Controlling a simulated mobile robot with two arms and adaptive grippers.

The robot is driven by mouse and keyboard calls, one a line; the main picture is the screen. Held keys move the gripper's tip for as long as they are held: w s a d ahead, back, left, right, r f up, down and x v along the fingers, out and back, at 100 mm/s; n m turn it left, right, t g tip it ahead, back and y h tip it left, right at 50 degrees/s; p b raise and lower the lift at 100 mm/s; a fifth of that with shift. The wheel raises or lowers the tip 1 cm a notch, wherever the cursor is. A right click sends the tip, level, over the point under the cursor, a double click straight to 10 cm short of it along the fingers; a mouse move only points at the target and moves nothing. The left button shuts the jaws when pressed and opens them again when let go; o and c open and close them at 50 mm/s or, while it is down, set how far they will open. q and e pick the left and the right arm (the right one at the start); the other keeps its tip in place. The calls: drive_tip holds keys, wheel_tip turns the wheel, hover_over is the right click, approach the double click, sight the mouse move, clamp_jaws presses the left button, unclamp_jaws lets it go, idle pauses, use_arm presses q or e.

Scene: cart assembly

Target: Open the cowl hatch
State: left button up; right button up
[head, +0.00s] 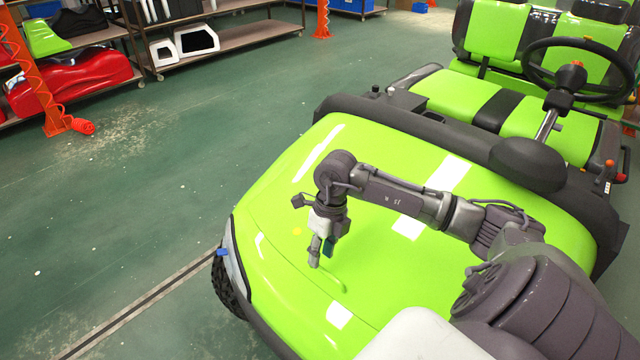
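The lime green cowl (390,275) of the cart fills the lower middle of the head view. I see no raised panel on it; a thin seam runs along its front part. My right arm hides part of the cowl's right side. My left gripper is out of view.
The steering wheel (580,68) and green seats (450,92) stand behind the cowl. A black front wheel (228,285) shows at left. Shelves (225,40) with parts and a red coiled hose (30,80) stand at the back left. The green floor at left is clear.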

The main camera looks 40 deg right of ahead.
drive_tip(key=shift+a+f, duration=0.25)
drive_tip(key=shift+f, duration=0.95)
clamp_jaws()
